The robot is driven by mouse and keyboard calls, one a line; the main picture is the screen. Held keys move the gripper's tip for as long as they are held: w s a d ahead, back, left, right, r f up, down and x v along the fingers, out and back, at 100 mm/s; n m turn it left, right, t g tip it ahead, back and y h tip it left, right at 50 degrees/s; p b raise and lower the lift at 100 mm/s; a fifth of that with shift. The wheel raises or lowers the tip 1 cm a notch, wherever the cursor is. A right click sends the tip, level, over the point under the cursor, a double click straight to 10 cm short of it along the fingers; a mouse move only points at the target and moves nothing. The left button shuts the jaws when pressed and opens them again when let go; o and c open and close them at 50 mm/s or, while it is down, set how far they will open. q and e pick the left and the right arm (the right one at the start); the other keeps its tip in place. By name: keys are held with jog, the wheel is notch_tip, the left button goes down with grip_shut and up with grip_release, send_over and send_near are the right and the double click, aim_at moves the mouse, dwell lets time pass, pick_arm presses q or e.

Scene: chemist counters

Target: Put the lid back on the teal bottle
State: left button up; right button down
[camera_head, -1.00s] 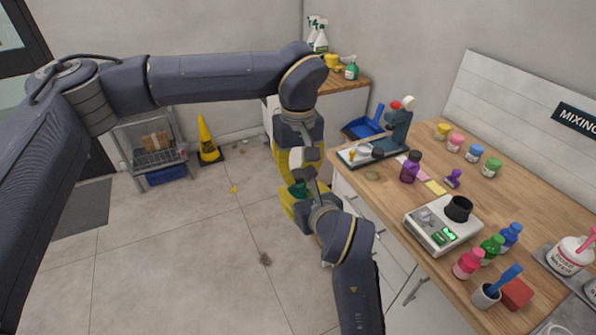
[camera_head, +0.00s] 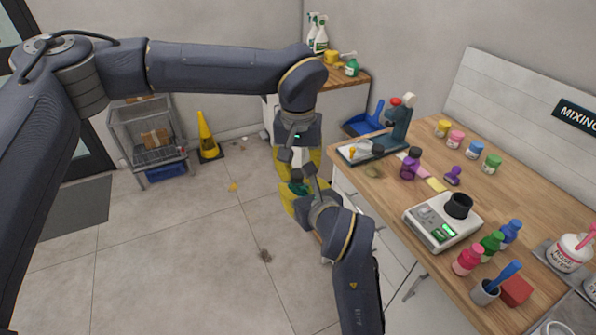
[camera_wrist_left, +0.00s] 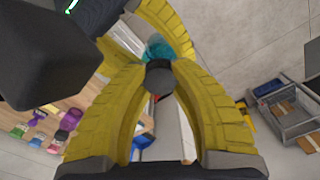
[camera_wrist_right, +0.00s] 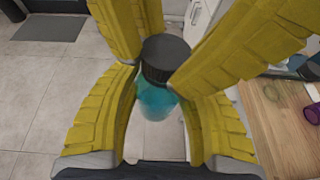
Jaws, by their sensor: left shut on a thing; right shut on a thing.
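The teal bottle (camera_wrist_right: 155,103) stands roughly upright between the yellow fingers of my right gripper (camera_wrist_right: 160,130), which is shut on it. The dark lid (camera_wrist_right: 165,57) sits directly over the bottle's mouth, and my left gripper (camera_wrist_left: 160,88) is shut on it from above. In the left wrist view the dark lid (camera_wrist_left: 159,77) is between the fingertips with the teal bottle (camera_wrist_left: 157,48) just beyond. Lid and bottle look in line and in contact or nearly so; I cannot tell whether the lid is seated. In the head view both grippers meet beside the counter, mostly hiding bottle and lid.
The wooden counter (camera_head: 400,205) on the right holds a microscope (camera_head: 396,125), a purple bottle (camera_head: 410,165), a scale (camera_head: 440,222) and several colored bottles. A yellow cone (camera_head: 207,138) and a wire cart (camera_head: 150,145) stand on the floor. Open floor lies left of the grippers.

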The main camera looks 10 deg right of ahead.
pick_arm(q)
jog(key=m, duration=0.7)
jog(key=o, duration=0.7)
jog(key=shift+o, duration=0.3)
